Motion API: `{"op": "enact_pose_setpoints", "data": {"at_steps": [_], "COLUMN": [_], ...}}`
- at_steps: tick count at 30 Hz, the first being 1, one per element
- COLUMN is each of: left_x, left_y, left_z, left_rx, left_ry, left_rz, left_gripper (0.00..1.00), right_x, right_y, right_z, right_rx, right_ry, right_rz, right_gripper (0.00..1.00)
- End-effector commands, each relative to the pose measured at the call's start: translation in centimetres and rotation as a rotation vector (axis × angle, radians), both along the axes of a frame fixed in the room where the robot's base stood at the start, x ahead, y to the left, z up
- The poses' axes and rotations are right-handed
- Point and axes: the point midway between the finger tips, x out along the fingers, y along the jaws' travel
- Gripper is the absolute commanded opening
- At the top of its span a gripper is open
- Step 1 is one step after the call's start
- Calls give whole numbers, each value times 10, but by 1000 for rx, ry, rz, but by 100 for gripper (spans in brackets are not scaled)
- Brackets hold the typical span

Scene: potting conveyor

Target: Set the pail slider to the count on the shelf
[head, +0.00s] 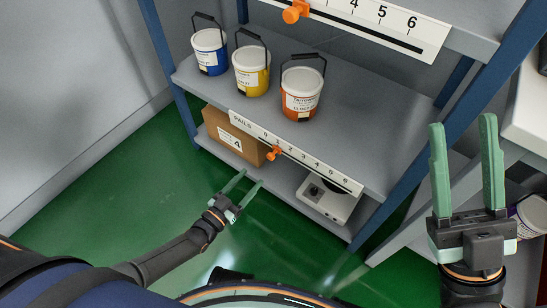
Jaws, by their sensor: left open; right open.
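Three pails stand in a row on the middle shelf (350,125): a blue pail (210,52), a yellow pail (251,72) and an orange pail (301,93). All have white lids and dark handles. The white scale strip (330,176) marked PAILS, with numbers 0 to 6, runs along that shelf's front edge. Its orange slider knob (274,153) sits near the low end, around 0 or 1; I cannot tell which exactly. My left gripper (252,178) is open and empty, below the strip and apart from the knob. My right gripper (463,122) is open, upright and empty at the right.
A second scale strip (400,33) with an orange knob (295,11) is on the upper shelf. A cardboard box (231,139) labelled 4 and a white device (328,199) sit on the lower shelf. Blue posts frame the rack. A purple-and-white container (531,217) is partly hidden at right.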

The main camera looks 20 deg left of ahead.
Motion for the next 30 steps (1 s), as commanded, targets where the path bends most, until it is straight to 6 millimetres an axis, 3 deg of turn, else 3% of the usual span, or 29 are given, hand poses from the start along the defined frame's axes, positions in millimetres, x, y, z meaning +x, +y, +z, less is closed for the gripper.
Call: {"op": "enact_pose_setpoints", "data": {"at_steps": [9,15,21,29,30], "left_x": [62,90,102,103,103], "left_y": [-23,-34,-38,-38,-38], "left_z": [-2,-2,0,0,0], "left_rx": [-1,1,-1,-1,-1], "left_ry": [-4,-1,0,1,1], "left_rz": [-1,-1,-1,-1,-1], "left_gripper": [61,61,61,61,58], "right_x": [1,2,2,2,2], "right_y": [2,4,5,5,5], "right_z": [-26,-39,-43,-42,-43], "right_rx": [10,-4,-11,-11,-11], "right_ry": [20,23,23,25,25], "right_rz": [18,13,10,11,11], "right_gripper": [48,48,48,48,48]}}
